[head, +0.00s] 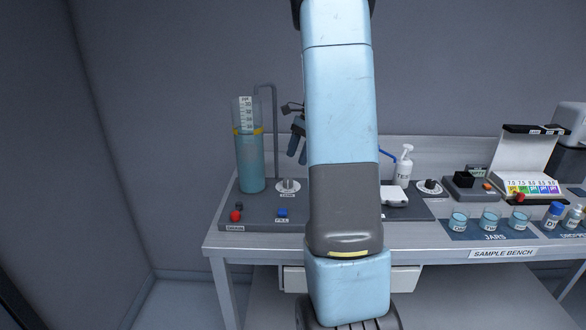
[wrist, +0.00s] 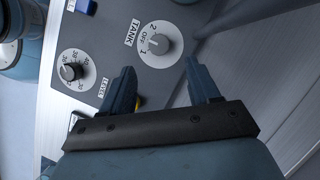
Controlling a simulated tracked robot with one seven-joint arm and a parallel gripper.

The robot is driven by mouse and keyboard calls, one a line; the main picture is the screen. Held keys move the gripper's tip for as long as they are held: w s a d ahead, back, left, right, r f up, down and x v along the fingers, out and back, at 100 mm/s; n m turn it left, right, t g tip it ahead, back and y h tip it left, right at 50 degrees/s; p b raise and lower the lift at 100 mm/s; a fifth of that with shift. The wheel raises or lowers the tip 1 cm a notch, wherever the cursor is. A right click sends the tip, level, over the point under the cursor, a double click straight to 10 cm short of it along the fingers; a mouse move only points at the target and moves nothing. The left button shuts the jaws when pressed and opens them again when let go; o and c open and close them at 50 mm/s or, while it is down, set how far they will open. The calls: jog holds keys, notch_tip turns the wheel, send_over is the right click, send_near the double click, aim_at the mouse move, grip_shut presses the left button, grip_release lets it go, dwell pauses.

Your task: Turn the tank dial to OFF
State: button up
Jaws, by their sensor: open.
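The tank dial (wrist: 160,44) is a grey knob on a white round plate beside a TANK label, with 2, OFF and 1 printed around it. I cannot tell which mark the knob points to. It also shows in the head view (head: 288,186), on the grey panel right of the clear tank (head: 250,160), which holds blue liquid. My gripper (wrist: 160,66) is open and empty. In the wrist view its two fingers are spread on either side below the dial, apart from it. In the head view my gripper (head: 298,140) appears above the dial, partly hidden by my arm.
A second dial, labelled LEVEL (wrist: 72,70), sits left of the tank dial in the wrist view. A red DRAIN button (head: 236,216) and a blue FILL button (head: 282,212) are on the panel's front. Jars (head: 490,218) and a white bottle (head: 404,162) stand to the right.

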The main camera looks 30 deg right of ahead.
jog(key=shift+v, duration=2.7)
jog(key=s+a+r+n+t+h, duration=0.1)
jog(key=s+a+r+n, duration=0.45)
jog(key=a, duration=0.35)
jog(key=s+a+r+n+t+h, duration=0.1)
jog(key=s+a+r+n+h, duration=0.1)
jog(key=s+a+r+n, duration=0.35)
jog(key=s+a+f+n+t+h, duration=0.1)
jog(key=s+a+f+n+t, duration=0.1)
jog(key=s+a+n, duration=0.5)
jog(key=shift+s+a+f+t, duration=0.4)
jog(key=shift+s+a+t, duration=0.4)
jog(key=shift+s+a, duration=2.45)
jog(key=shift+s+d, duration=0.75)
jog(key=shift+d, duration=0.05)
